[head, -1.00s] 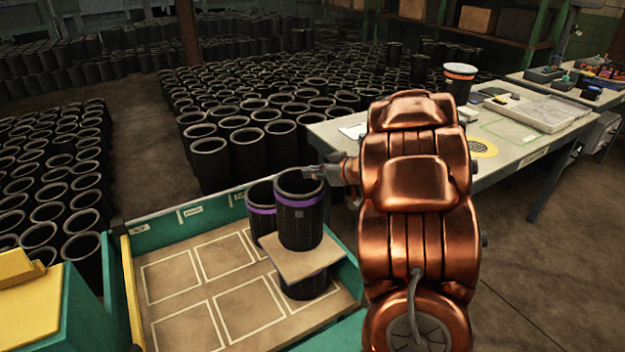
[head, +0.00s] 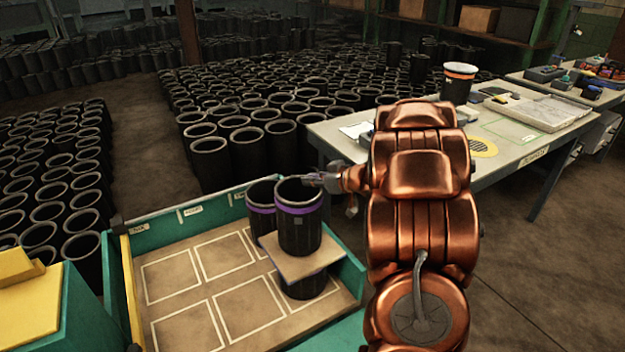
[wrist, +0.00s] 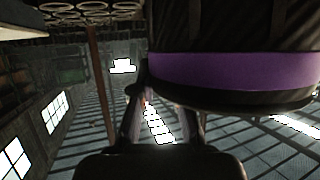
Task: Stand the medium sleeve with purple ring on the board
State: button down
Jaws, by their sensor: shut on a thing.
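A black sleeve with a purple ring (head: 299,228) is upright over the tan board (head: 328,257). Its base appears to meet the board, though I cannot be sure of contact. My gripper (head: 316,179) is shut on this sleeve at its upper rim, on the right side. In the wrist view the sleeve's purple band (wrist: 235,72) fills the upper right, with the fingers (wrist: 165,118) close to its rim. The board lies over a black sleeve (head: 305,288), whose top is hidden. Another purple-ringed sleeve (head: 260,222) stands just behind and left, partly hidden.
The teal tray (head: 165,230) has empty white-outlined places on its floor to the left. A grey table (head: 525,150) at right bears an orange-ringed sleeve (head: 458,85). Many black sleeves (head: 209,160) crowd the floor behind. A yellow-topped block (head: 28,305) stands at left.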

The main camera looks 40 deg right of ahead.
jog(key=shift+f, duration=0.45)
jog(key=c, duration=1.2)
grip_release()
jog(key=shift+r, duration=0.1)
